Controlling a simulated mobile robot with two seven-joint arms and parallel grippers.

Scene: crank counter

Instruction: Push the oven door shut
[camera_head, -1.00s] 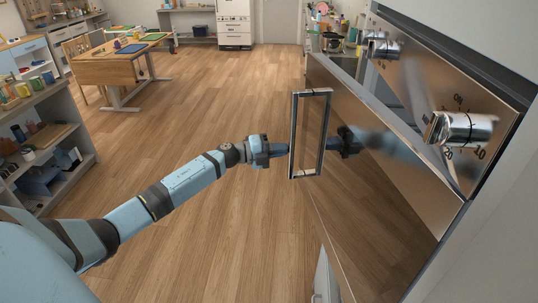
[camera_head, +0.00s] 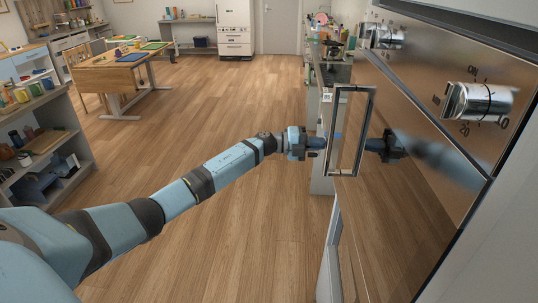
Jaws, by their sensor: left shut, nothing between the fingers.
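The oven door (camera_head: 405,205) is a glossy, mirror-like panel at the right. Its top edge lies along the bottom of the control panel (camera_head: 440,85), and I see no open gap there. A metal bar handle (camera_head: 340,120) stands out from the door on its left side. My left gripper (camera_head: 318,142) is shut and empty, with its tips at the handle's frame, pointing toward the door. Whether the tips touch the door is hard to tell. The gripper's dark reflection shows in the door. My right gripper is out of view.
Two silver knobs, a near one (camera_head: 478,102) and a far one (camera_head: 384,36), stick out from the control panel. A counter with clutter (camera_head: 330,70) lies beyond the oven. A shelf (camera_head: 45,150) and a wooden table (camera_head: 120,70) stand left. The floor between is clear.

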